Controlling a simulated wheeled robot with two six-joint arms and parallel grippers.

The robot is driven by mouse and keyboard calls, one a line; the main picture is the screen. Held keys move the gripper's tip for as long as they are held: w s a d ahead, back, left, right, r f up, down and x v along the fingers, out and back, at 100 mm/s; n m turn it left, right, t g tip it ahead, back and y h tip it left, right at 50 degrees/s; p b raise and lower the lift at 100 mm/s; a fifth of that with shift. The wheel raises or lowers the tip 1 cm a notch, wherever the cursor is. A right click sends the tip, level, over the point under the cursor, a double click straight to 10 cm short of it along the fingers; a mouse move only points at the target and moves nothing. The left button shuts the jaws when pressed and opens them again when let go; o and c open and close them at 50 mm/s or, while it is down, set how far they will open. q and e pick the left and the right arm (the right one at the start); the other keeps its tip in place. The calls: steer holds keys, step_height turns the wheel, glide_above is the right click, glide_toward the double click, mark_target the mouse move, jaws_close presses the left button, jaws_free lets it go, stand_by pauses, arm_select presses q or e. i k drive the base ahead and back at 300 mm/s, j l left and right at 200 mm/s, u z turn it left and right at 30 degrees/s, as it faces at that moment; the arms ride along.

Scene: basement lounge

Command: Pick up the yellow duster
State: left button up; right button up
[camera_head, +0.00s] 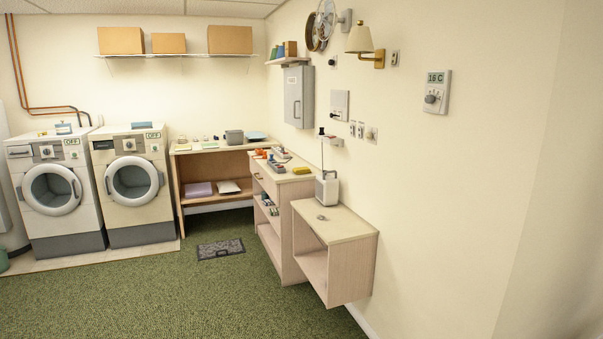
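A small yellow item (301,170) lies on top of the middle cabinet along the right wall, near its front edge. It looks like the yellow duster, but it is too small to tell for sure. A flat pale yellow item (182,147) also lies at the left end of the wooden table by the back wall. Neither of my grippers shows in the head view.
Tools lie on the cabinet (279,187) beside the yellow item. A lower wall cabinet (337,225) juts out nearer to me. Two washing machines (131,185) stand at the left. A grey mat (221,249) lies on the green carpet (170,295), which is otherwise open.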

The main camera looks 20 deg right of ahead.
mark_target(303, 170)
steer(key=i+j+z, duration=0.2)
steer(key=i, duration=3.6)
steer(key=l, duration=0.1)
